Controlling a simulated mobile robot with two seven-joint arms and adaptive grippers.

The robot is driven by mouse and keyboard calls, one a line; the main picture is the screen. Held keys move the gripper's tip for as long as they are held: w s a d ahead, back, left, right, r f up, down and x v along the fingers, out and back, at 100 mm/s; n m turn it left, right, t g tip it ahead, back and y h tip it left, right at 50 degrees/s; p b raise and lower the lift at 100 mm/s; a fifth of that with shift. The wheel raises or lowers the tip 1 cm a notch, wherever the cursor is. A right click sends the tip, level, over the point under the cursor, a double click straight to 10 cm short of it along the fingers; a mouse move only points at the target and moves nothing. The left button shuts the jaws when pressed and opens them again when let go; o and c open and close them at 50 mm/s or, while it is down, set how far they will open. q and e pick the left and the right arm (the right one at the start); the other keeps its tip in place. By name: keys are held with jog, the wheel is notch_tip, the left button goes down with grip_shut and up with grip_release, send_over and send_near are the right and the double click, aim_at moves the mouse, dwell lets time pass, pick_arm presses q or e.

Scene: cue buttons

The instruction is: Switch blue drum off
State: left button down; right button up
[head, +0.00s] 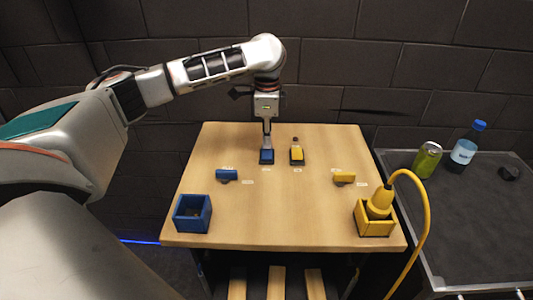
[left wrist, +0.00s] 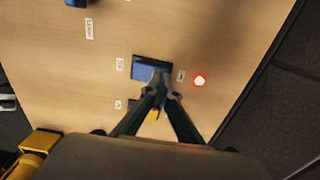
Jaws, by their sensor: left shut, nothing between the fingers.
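My left gripper (head: 267,140) is shut and empty, pointing down at a blue square-based control (head: 266,158) at the back middle of the wooden table. In the left wrist view its fingertips (left wrist: 160,84) overlap the near edge of this blue control (left wrist: 150,67); whether they touch cannot be told. A smaller blue piece (head: 227,175) lies to the left, and an open blue box (head: 192,214) stands at the front left. Which blue thing is the drum cannot be told, as the labels are too small to read. A red light (left wrist: 200,80) glows beside the blue control. My right gripper is out of view.
A yellow-and-dark control (head: 297,155) stands right of the blue one. A yellow piece (head: 345,178) and a yellow box (head: 374,225) with a corded yellow object (head: 380,200) are at the right. A green can (head: 428,160) and a bottle (head: 465,150) stand on a dark side table.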

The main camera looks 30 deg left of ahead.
pick_arm(q)
jog(key=shift+f, duration=0.2)
jog(key=shift+r, duration=3.5)
jog(key=shift+s, duration=0.1)
